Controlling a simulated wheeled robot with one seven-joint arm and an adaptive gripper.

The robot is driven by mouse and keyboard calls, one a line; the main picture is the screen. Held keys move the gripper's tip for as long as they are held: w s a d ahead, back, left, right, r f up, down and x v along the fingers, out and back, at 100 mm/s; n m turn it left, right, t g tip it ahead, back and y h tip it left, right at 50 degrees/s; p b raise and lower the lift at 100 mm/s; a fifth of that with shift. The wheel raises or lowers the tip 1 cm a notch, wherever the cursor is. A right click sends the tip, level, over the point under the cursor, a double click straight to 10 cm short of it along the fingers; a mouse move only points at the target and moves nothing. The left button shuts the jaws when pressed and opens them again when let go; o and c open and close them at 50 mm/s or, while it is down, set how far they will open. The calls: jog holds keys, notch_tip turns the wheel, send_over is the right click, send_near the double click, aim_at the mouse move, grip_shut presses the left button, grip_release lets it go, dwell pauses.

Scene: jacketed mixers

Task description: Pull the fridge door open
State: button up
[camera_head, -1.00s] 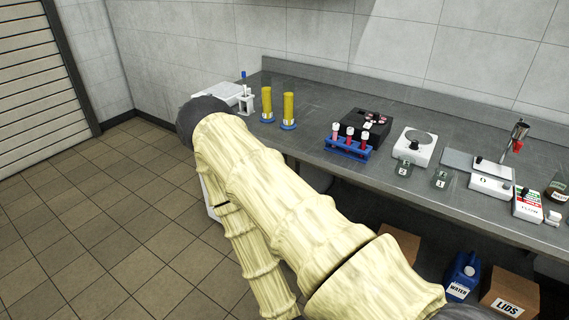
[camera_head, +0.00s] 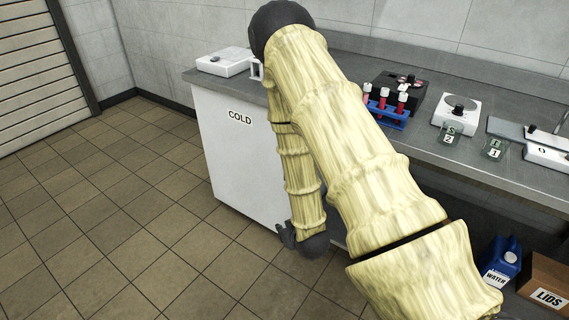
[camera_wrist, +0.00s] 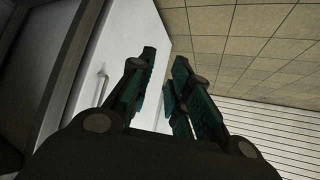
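The fridge is a white cabinet under the left end of the counter. Its white door (camera_head: 235,150) has a "COLD" label and looks shut in the head view. In the wrist view the white door (camera_wrist: 122,50) fills the left middle, with a slim pale bar handle (camera_wrist: 102,87). My gripper (camera_wrist: 166,85) has its two dark fingers apart and nothing seen between them. The handle shows to the left of the fingers, not between them. In the head view my gripper (camera_head: 285,236) hangs low in front of the fridge, partly hidden by my arm, which also hides the handle.
The grey counter (camera_head: 450,158) runs above the fridge and holds a tube rack (camera_head: 386,115), a scale (camera_head: 456,112) and small beakers. A blue water jug (camera_head: 499,262) and a box of lids (camera_head: 545,285) stand below at right. The tiled floor (camera_head: 110,210) at left is clear.

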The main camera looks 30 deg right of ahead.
jog(key=w+d+r+t+h+b, duration=0.2)
jog(key=w+d+r+t+b, duration=0.6)
jog(key=w+d+r+b, duration=0.45)
jog(key=x, duration=1.1)
jog(key=shift+w+d+f+m, duration=0.15)
jog(key=shift+d+f+m, duration=0.1)
jog(key=shift+m, duration=0.05)
jog(key=shift+c, duration=0.2)
grip_shut()
